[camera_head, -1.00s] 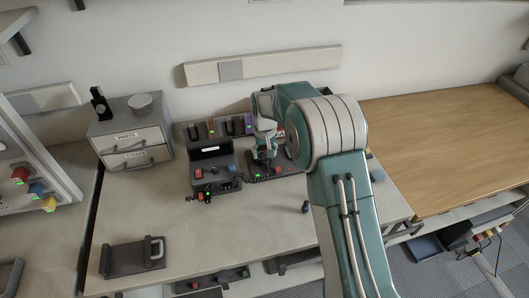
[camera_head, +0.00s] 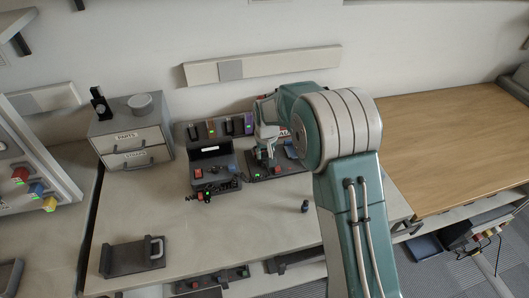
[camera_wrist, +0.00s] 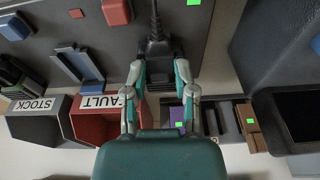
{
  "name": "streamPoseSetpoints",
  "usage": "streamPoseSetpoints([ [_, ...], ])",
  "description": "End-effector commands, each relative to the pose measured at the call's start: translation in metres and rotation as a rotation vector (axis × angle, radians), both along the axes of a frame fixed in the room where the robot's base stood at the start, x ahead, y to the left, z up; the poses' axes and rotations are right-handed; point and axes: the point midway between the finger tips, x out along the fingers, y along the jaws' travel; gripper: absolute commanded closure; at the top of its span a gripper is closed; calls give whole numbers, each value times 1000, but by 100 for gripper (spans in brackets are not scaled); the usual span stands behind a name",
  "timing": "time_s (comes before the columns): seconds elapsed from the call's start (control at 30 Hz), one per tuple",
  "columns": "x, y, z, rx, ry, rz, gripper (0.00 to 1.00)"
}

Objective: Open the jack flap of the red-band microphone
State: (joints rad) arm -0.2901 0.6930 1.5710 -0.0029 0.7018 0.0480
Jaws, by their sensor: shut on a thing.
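My gripper (camera_head: 267,158) is over the dark panel (camera_head: 262,178) behind the middle of the bench. In the wrist view my gripper (camera_wrist: 157,68) has its fingers closed on a black plug-like piece (camera_wrist: 155,46) with a thin cable or stem running out of the top of the picture. I cannot tell whether this piece belongs to the microphone. No red band or jack flap can be made out in either view. A red block (camera_wrist: 117,12) and a blue bracket (camera_wrist: 78,62) are on the panel beside it.
A grey STOCK bin (camera_wrist: 35,122) and a red FAULT bin (camera_wrist: 93,122) stand close by. A grey console (camera_head: 213,165) is left of my gripper, and a PARTS drawer unit (camera_head: 132,137) farther left. The bench front (camera_head: 220,235) is mostly clear.

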Motion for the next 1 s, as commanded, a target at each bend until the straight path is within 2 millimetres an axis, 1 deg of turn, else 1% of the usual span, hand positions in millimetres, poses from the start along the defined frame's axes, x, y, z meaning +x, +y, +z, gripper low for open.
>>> streamPoseSetpoints([
  [0.03,-3,0,-2,9,-29,0,100],
  [0.4,-12,-2,-5,92,-309,1,100],
  [0.6,-15,-3,-8,130,-428,1,100],
  [0.8,-16,-5,-9,143,-514,-1,100],
  [1.0,-17,-5,-9,158,-554,0,100],
])
